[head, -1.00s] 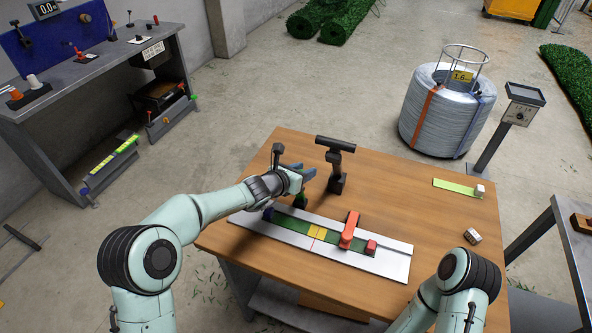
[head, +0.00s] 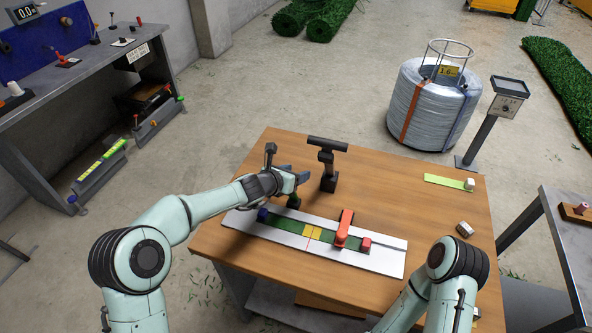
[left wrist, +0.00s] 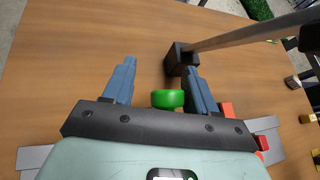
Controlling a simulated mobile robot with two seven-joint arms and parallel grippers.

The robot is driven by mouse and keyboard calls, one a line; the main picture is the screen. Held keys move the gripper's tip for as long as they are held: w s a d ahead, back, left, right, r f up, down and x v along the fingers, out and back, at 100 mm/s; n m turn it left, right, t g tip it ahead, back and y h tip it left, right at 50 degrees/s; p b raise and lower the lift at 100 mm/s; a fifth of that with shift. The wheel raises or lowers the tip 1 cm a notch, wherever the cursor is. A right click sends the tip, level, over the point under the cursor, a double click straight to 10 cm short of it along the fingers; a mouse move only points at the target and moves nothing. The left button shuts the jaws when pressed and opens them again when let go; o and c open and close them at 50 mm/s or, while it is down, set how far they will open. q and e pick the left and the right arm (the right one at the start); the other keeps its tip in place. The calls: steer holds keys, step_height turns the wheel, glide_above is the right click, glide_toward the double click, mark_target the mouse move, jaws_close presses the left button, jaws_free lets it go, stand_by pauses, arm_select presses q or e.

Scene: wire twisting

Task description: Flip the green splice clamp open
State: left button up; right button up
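The green splice clamp (head: 293,202) stands near the left end of the white board (head: 232,222), partly hidden under my left gripper (head: 302,178) in the head view. In the left wrist view its green rounded end (left wrist: 168,99) shows near the base of the fingers, closer to the right finger. My left gripper (left wrist: 158,80) is open, with its two blue-grey fingers apart. I cannot tell whether the green part touches a finger. My right arm shows at the lower right of the head view, but its gripper is out of view.
A red clamp (head: 343,230), a small red block (head: 365,244), yellow pads (head: 313,232) and a blue piece (head: 262,214) are on the board. A black T-shaped stand (head: 328,163) rises just behind my left gripper. The table's back right is mostly clear.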

arm_select(q)
steer(key=shift+s+a, duration=0.1)
steer(key=shift+s, duration=0.3)
steer(key=v, duration=1.2)
steer(key=shift+a+r, duration=0.3)
steer(key=shift+r, duration=0.05)
arm_select(e)
steer(key=shift+w+r, duration=0.3)
steer(key=shift+w, duration=0.05)
arm_select(q)
steer(key=shift+s, duration=0.15)
